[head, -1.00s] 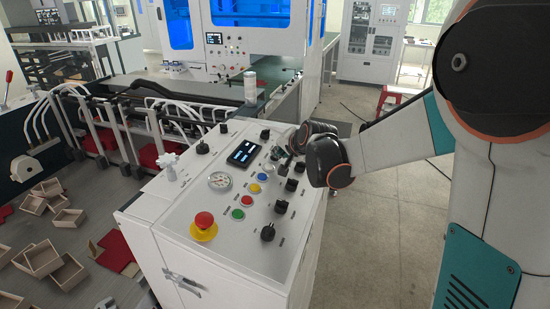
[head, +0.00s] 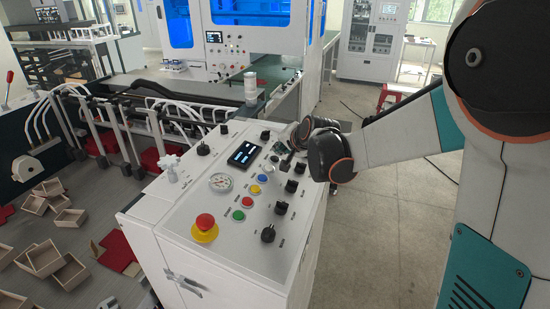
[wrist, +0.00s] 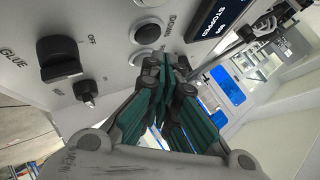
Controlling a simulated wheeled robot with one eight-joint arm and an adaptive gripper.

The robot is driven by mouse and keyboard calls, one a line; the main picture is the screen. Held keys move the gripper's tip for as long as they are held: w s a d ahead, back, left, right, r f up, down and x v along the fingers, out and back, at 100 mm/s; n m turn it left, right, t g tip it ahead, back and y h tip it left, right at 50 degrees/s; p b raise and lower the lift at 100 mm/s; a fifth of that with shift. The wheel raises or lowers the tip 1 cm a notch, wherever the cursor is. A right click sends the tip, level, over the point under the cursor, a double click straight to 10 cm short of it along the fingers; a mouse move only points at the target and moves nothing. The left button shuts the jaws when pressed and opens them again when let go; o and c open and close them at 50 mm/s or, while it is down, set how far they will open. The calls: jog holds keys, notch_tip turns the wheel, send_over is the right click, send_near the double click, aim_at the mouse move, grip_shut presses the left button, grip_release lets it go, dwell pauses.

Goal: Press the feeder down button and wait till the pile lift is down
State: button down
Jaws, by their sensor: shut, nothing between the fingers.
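The white control panel (head: 225,190) stands in front of me, and my arm reaches over its far right part. My gripper (wrist: 163,62) is shut and empty, with its green-sided fingers together. In the head view my gripper (head: 284,152) is low over the panel beyond the coloured buttons. In the wrist view a round button (wrist: 149,28) with a metal ring is beside the word DOWN. A second round button (wrist: 139,59) lies right beside the fingertips, partly hidden by them; I cannot tell whether they touch it. I cannot make out the pile lift.
A black GLUE knob (wrist: 59,58) is left of the fingers. Open wooden boxes (head: 45,258) lie at left.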

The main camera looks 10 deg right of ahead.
jog(key=shift+s+d+r+p, duration=0.15)
jog(key=shift+r+p, duration=0.3)
jog(key=shift+r, duration=0.3)
jog(key=shift+s+d+r+p, duration=0.1)
jog(key=shift+r+p, duration=0.35)
jog(key=shift+r, duration=0.3)
jog(key=shift+s+d+r+p, duration=0.15)
jog(key=shift+r+p, duration=0.3)
jog(key=shift+r, duration=0.3)
jog(key=shift+w, duration=0.1)
jog(key=s+a+r+n+g, duration=0.1)
jog(key=s+r+n, duration=0.1)
jog(key=s, duration=0.7)
jog(key=s+a+r+n+g, duration=0.1)
jog(key=s+r+n, duration=0.15)
jog(key=s, duration=0.65)
jog(key=s+f+n+g+h, duration=0.1)
jog(key=s+f+n, duration=0.1)
jog(key=s, duration=0.7)
jog(key=s+f+n+h, duration=0.1)
jog(key=s+f+n, duration=0.2)
jog(key=s, duration=0.6)
notch_tip(320, 180, down, 21)
jog(key=b, duration=2.1)
jog(key=shift+d, duration=0.35)
jog(key=shift+d, duration=0.1)
